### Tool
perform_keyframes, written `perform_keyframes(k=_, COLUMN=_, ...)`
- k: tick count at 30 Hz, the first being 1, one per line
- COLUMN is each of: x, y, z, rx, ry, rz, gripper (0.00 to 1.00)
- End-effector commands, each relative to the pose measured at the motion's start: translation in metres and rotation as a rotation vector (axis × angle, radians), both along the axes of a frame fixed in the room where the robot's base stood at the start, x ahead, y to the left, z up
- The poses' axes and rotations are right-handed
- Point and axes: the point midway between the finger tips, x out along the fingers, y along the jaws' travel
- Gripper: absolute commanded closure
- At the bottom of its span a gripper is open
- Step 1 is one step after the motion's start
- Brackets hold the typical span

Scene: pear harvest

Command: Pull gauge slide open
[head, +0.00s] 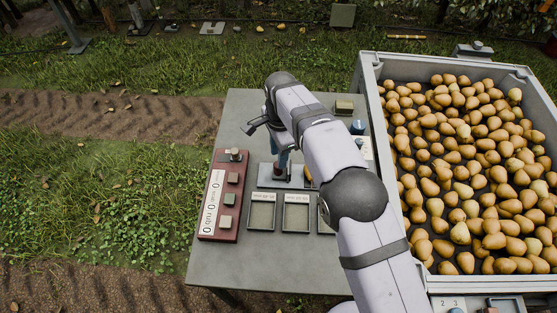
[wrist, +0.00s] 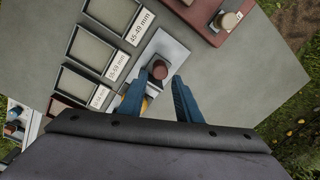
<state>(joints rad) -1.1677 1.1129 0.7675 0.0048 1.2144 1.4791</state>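In the wrist view the plate (wrist: 179,53) lies beside the labelled trays, and the knob (wrist: 160,69) shows between my fingertips. My gripper (wrist: 161,77) has its two blue fingers apart, one on each side of the knob, with no clear contact. In the head view my gripper (head: 281,171) points down over the plate, and my arm hides much of the gauge. A yellowish thing, perhaps a pear (wrist: 147,103), is partly hidden by the left finger.
A red panel (head: 218,226) with a knob and several blocks lies left of the gauge. Small trays (head: 262,228) stand in front. A large crate (head: 368,75) of pears borders the table's right. The table's front left (head: 222,268) is clear.

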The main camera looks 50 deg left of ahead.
Motion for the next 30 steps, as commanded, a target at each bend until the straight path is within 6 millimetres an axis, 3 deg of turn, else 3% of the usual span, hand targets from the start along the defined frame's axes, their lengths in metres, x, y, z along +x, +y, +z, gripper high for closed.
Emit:
perform_keyframes(k=9, x=0.0, y=-0.001, z=0.029, rx=0.002, ry=-0.001, rz=0.0, gripper=0.69)
perform_keyframes(k=24, x=0.0, y=-0.001, z=0.03, rx=0.001, ry=0.0, rz=0.0, gripper=0.69)
perform_keyframes(k=30, x=0.029, y=-0.025, z=0.042, rx=-0.002, ry=-0.003, rz=0.007, gripper=0.69)
